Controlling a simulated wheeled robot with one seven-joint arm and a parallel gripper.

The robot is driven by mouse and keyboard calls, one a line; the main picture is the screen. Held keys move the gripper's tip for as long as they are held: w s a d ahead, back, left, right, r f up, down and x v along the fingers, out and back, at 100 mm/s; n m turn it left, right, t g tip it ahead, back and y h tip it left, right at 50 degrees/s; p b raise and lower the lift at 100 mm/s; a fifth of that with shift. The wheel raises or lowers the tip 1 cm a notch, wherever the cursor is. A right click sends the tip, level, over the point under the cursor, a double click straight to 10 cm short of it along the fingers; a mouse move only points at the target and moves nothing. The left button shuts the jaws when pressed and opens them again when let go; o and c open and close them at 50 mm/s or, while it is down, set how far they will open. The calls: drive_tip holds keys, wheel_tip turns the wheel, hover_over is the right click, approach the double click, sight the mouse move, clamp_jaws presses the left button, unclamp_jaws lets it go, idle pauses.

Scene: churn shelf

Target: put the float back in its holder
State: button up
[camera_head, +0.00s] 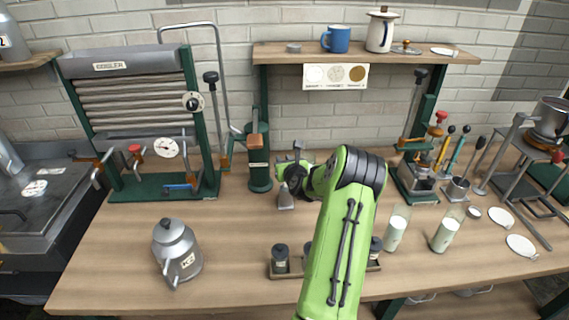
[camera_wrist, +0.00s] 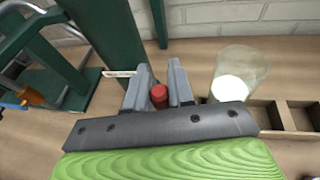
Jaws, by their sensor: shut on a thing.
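My gripper (camera_wrist: 159,92) is shut on a small red piece, the float (camera_wrist: 159,97), which shows end-on between the two grey fingers in the wrist view. In the head view my gripper (camera_head: 286,198) is over the middle of the bench, right of a green post (camera_head: 260,165), and the float cannot be made out there. In the wrist view a wooden rack (camera_wrist: 272,132) with open compartments is at the right. I cannot tell for sure which thing is the float's holder.
A clear glass with white liquid (camera_wrist: 232,88) stands right of my fingers. A metal pot (camera_head: 177,250) is at the front left, a wooden rack (camera_head: 283,272) with dark-lidded jars at the front middle. A roller machine (camera_head: 190,100) is at the left. Bench between pot and rack is clear.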

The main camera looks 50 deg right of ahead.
drive_tip(key=o, duration=0.8)
